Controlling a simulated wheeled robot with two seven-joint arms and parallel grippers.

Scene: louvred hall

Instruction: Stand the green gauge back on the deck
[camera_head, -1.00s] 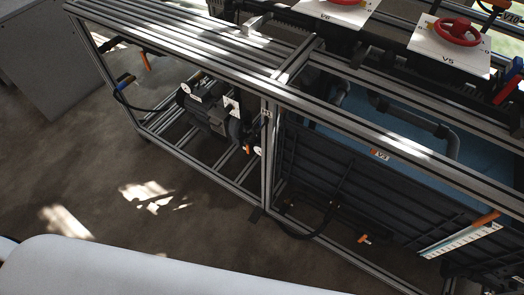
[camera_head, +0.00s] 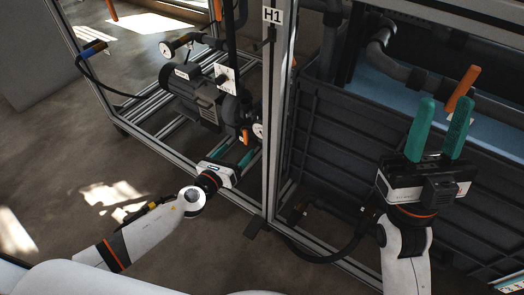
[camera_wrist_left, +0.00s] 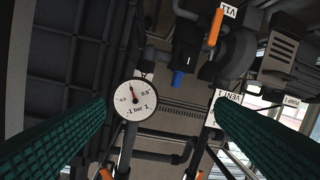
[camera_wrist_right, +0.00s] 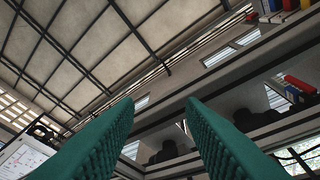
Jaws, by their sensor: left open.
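I cannot make out a green gauge in any view now. A round white-faced gauge (camera_wrist_left: 135,100) marked "bar" is ahead of my left gripper in the left wrist view, between its fingers and apart from them. A white dial beside the pump (camera_head: 258,130) shows in the head view. My left gripper (camera_head: 236,152) is open and empty, reaching low into the frame by the pump. My right gripper (camera_head: 445,106) is open and empty, fingers up, in front of the dark tank. The slatted deck top is out of the head view.
A pump (camera_head: 196,98) sits inside the metal frame, with another gauge (camera_head: 167,49) above it. The upright marked H1 (camera_head: 272,110) stands right of my left gripper. The dark tank (camera_head: 335,145) and an orange handle (camera_head: 462,88) are near my right gripper. Floor at left is clear.

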